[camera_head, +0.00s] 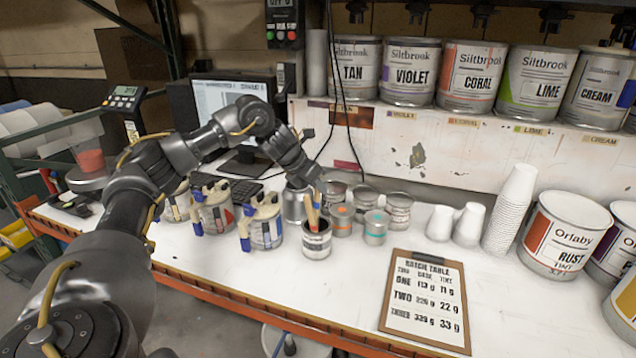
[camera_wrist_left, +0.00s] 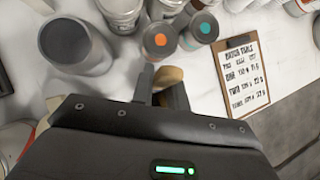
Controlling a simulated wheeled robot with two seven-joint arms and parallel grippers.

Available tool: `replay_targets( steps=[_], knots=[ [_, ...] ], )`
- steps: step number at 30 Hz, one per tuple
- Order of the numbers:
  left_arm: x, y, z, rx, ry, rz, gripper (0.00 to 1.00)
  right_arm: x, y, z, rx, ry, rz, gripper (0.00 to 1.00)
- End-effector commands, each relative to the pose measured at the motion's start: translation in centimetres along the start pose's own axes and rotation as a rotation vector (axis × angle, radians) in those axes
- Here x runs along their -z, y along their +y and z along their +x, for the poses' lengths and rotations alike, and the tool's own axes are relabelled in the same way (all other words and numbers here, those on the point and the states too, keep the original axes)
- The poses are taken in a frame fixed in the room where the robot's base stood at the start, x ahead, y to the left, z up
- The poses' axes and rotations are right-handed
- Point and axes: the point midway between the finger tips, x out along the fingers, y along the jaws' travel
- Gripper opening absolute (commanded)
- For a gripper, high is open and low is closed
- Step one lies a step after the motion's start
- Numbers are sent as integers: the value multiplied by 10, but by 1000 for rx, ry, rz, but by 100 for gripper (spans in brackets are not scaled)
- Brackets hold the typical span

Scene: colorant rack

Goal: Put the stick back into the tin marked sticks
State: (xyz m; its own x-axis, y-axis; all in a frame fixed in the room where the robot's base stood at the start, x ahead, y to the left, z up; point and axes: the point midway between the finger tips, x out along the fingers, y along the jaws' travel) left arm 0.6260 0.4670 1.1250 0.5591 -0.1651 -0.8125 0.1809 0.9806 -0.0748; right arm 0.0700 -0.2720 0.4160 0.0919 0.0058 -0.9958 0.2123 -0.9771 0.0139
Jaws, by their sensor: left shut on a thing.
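A wooden stick (camera_head: 312,216) shows under my left gripper (camera_head: 318,190) in the head view, its lower end over or inside the mouth of a tin with a dark rim and a pale label (camera_head: 317,243). The label is too small to read. In the wrist view the tan stick (camera_wrist_left: 168,75) lies between the two dark fingers of my left gripper (camera_wrist_left: 160,88), which is shut on it. The stick's lower end is hidden. A plain grey tin (camera_head: 293,207) stands behind and to the left; it also shows in the wrist view (camera_wrist_left: 75,48). My right gripper is not in view.
Cans with an orange dot (camera_head: 341,216) and a teal dot (camera_head: 376,227) stand close by. Pump jars (camera_head: 262,230) stand left. A clipboard (camera_head: 427,300) lies right, with cup stacks (camera_head: 510,215) behind it. Bench is clear in front of the tin.

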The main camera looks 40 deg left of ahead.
Motion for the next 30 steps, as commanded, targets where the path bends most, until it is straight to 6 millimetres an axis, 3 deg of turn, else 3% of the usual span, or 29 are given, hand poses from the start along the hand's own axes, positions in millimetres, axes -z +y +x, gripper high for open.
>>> replay_targets(
  steps=[12,13,18,30],
  knots=[
    [4,0,4,0,0,0,0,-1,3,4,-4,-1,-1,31],
    [4,0,4,0,0,0,18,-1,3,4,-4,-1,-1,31],
    [4,0,4,0,0,0,40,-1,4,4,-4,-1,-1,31],
    [3,0,-5,1,-4,1,41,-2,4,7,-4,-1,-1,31]
  ],
)
